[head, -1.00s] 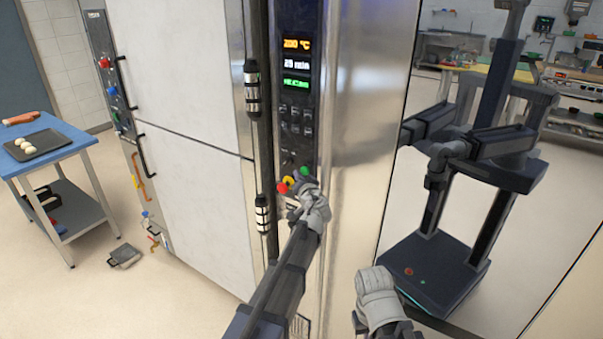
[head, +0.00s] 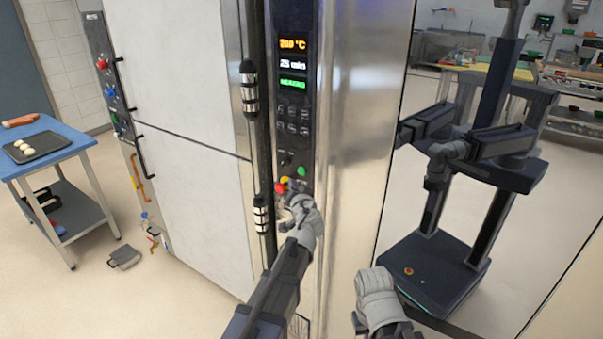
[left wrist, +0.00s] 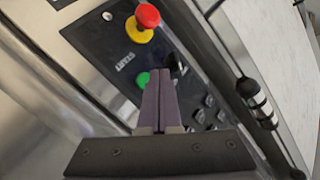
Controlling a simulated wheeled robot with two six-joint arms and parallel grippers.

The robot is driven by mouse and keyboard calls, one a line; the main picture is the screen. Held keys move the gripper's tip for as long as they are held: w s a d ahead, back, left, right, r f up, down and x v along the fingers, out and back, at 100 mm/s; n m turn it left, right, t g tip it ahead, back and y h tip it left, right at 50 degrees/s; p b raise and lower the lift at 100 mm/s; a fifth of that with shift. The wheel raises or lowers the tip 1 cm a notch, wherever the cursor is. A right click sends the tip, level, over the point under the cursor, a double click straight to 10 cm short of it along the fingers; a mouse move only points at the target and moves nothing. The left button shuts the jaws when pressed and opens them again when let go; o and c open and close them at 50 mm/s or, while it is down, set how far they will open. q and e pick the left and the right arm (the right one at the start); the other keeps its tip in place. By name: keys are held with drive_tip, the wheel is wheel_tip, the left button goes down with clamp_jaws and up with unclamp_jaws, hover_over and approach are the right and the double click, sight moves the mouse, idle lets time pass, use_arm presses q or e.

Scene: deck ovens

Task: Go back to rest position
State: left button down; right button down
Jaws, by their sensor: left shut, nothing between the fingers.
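My left gripper (head: 297,203) is in front of the oven's narrow black control panel (head: 293,110), just below its red, yellow and green buttons. In the left wrist view its two fingers (left wrist: 158,100) are together with nothing between them. There the red button (left wrist: 147,15) sits on a yellow base (left wrist: 138,30), and a green button (left wrist: 143,79) shows just beside the fingertips. I cannot tell whether the fingers touch the panel. My right gripper (head: 374,285) is low in the middle of the head view, in front of the steel surface; its fingers cannot be made out.
Tall white oven doors (head: 185,180) stand left of the panel, with a black vertical bar (head: 256,130) between. A blue-topped table (head: 75,145) with a dark tray (head: 37,149) stands far left. The shiny panel at right mirrors my body. Floor at lower left is mostly clear.

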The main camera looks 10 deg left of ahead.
use_arm(q)
drive_tip(key=shift+a, duration=0.1)
idle(0.3)
drive_tip(key=s+d+f+n+g+h, duration=0.1)
drive_tip(key=s+d+f+g, duration=0.25)
drive_tip(key=s+f, duration=0.45)
drive_tip(key=s+d+f+n+g+h, duration=0.1)
drive_tip(key=s+d+f+g, duration=0.2)
drive_tip(key=s+f+g, duration=0.5)
drive_tip(key=s+d+f+m+g+h, duration=0.1)
drive_tip(key=s+d, duration=0.3)
drive_tip(key=s, duration=0.5)
drive_tip(key=s+d+f+m+g+h, duration=0.1)
drive_tip(key=s+d, duration=0.3)
drive_tip(key=s, duration=0.6)
drive_tip(key=shift+d+f+m+g+h, duration=0.35)
drive_tip(key=shift+m+g+h, duration=0.4)
drive_tip(key=shift+h, duration=0.15)
drive_tip(key=shift+w, duration=0.1)
